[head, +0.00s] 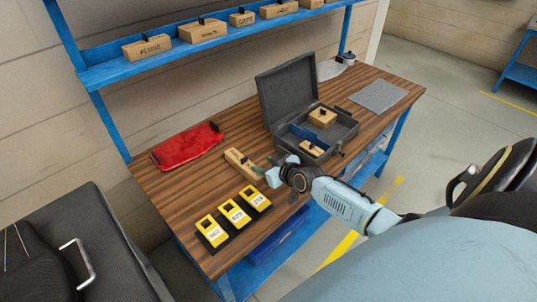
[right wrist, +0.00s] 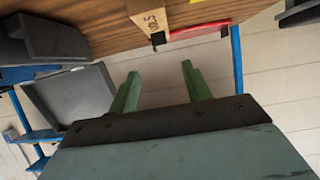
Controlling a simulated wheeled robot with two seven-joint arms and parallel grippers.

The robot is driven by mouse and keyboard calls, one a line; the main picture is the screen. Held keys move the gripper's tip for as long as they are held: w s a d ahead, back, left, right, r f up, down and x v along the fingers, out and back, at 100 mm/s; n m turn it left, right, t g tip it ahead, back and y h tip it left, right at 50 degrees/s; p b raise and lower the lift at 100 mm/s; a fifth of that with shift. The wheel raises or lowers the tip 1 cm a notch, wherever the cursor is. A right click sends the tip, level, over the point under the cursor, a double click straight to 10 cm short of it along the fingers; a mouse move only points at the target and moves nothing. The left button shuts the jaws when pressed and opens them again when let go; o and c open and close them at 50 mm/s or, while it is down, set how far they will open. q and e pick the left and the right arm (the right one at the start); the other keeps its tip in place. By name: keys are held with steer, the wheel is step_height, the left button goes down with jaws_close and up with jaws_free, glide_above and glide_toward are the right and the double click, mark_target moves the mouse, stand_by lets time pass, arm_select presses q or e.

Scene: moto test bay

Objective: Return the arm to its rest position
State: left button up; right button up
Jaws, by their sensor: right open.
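My right gripper (head: 265,172) reaches in from the right over the workbench (head: 165,194), near its front edge. In the right wrist view its two green fingers (right wrist: 160,88) stand apart with nothing between them. A light wooden block (head: 240,162) with a dark tab lies on the bench just left of the gripper. The block also shows in the right wrist view (right wrist: 149,16), beyond the fingertips, with lettering on its side. My left gripper is not in view.
An open grey case (head: 287,92) holding wooden blocks stands behind the right gripper. A red padded piece (head: 187,146), several yellow labelled boxes (head: 235,212) and a grey mat (head: 378,96) lie on the bench. A blue shelf (head: 110,72) with wooden boxes runs above.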

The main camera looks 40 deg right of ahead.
steer(key=shift+v, duration=0.8)
